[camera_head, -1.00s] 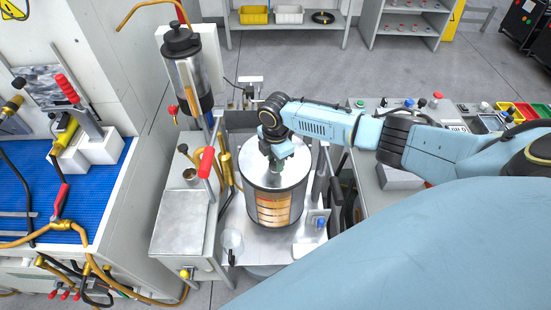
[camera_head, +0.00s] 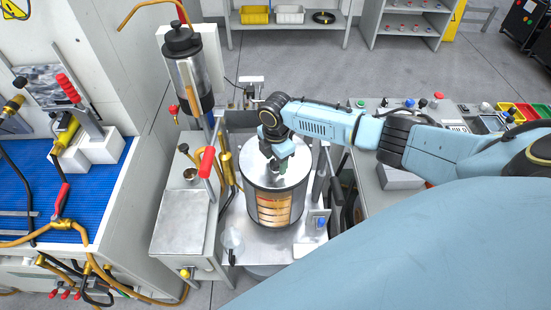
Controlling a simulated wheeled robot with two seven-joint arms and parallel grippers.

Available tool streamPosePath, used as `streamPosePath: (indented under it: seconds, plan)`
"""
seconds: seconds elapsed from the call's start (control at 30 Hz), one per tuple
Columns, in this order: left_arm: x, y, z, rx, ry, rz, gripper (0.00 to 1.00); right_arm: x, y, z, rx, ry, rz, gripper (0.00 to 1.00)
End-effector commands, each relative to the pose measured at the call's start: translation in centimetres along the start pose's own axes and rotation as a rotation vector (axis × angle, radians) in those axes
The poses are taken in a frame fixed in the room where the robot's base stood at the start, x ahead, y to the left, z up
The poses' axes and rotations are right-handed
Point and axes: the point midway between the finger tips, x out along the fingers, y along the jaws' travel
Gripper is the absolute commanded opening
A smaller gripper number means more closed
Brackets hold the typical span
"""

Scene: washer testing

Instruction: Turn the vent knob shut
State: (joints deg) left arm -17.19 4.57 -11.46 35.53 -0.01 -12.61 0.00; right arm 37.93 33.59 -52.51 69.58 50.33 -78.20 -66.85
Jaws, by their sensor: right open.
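My right gripper (camera_head: 278,169) points down at the top of a metal drum (camera_head: 250,157) with a grey lid and an amber window in its front. Its fingers are low over the middle of the lid. The vent knob is not clearly seen; the gripper covers that part of the lid, and I cannot tell whether the fingers touch anything. The jaws are open. My left gripper is out of view.
A red-handled clamp (camera_head: 207,162) stands left of the drum beside a metal box (camera_head: 181,222). A tall dark-capped cylinder (camera_head: 187,75) stands behind it. A blue ribbed mat (camera_head: 18,185) with hoses lies at the left. A small blue button (camera_head: 320,222) is right of the drum.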

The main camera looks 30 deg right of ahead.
Motion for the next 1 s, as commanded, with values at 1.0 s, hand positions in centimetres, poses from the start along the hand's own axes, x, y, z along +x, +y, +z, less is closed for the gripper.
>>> streamPosePath:
  seconds: [1.0]
  plan:
    - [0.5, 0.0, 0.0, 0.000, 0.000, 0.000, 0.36, -13.4, 0.0, 0.0, 0.000, 0.000, 0.000, 0.56]
